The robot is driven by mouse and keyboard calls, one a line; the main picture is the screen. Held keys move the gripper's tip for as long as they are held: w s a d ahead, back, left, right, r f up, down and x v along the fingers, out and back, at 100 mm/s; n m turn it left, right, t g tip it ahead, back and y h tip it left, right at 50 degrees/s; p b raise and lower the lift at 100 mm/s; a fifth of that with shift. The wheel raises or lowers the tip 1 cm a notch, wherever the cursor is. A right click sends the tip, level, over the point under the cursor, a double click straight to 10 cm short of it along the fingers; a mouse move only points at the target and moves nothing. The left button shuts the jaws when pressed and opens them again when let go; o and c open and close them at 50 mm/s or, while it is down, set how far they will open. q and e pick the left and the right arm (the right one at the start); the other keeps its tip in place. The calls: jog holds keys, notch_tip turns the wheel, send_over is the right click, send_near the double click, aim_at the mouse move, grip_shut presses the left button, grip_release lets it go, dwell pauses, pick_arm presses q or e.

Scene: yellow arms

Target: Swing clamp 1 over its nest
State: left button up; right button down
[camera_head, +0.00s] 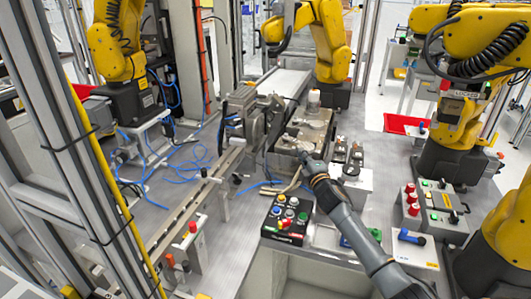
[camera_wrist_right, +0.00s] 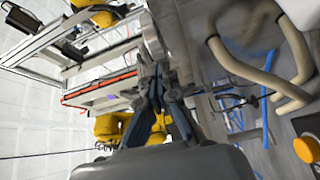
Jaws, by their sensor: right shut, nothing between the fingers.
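A metal fixture (camera_head: 290,143) with pale, rounded pieces on it stands at the middle of the bench. Small dark units with light tops (camera_head: 355,158) stand at its right and may be clamps. I cannot tell which part is clamp 1 or which spot is its nest. My right gripper (camera_head: 304,157) is at the fixture's front edge, partly hidden by its own dark arm. In the right wrist view its fingers (camera_wrist_right: 160,82) are together with nothing between them. Touching or apart from the fixture cannot be told. My left gripper is out of view.
Beige hoses (camera_head: 292,185) lie in front of the fixture and loom close in the wrist view (camera_wrist_right: 255,75). A button box (camera_head: 287,218) stands in front. A long rail (camera_head: 190,205) and blue cables lie left. Yellow robot arms (camera_head: 332,40) surround the bench.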

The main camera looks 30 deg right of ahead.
jog(key=shift+d, duration=1.45)
jog(key=shift+s, duration=0.1)
